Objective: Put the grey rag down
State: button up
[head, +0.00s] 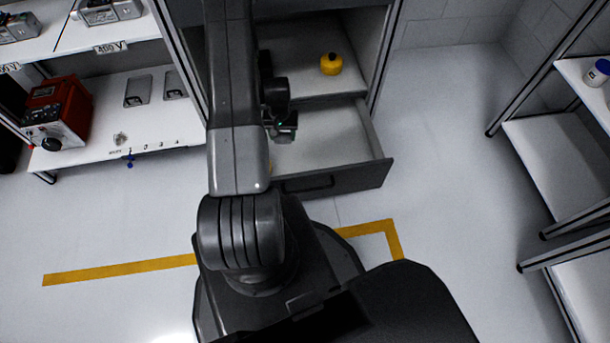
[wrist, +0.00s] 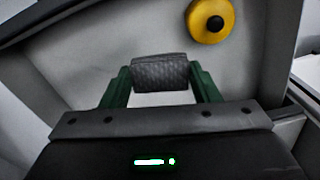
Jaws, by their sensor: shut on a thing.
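My gripper (wrist: 160,88) is shut on the grey rag (wrist: 160,73), a dark grey quilted piece that spans the gap between the green fingers in the wrist view. In the head view my gripper (head: 284,128) appears over the left part of an open drawer (head: 375,177). The arm hides much of this area, and I cannot make out the rag clearly there. A pale surface lies beyond the rag in the wrist view, and I cannot tell how far below it is.
A yellow round object with a black top (head: 331,64) sits on the shelf above the drawer. A yellow disc-like object (wrist: 210,20) shows in the wrist view. A red device (head: 57,112) stands on the left shelf. The drawer's right part looks empty. Racks stand at right.

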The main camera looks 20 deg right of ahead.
jog(key=m+b, duration=0.2)
jog(key=b, duration=0.4)
send_near(305, 168)
notch_tip(305, 168, down, 6)
jog(key=b, duration=0.3)
jog(key=shift+w+r, duration=0.1)
jog(key=shift+f, duration=0.2)
jog(key=o, duration=0.9)
jog(key=shift+r, duration=0.1)
notch_tip(305, 168, up, 12)
jog(key=p, duration=0.4)
jog(key=shift+r, duration=0.15)
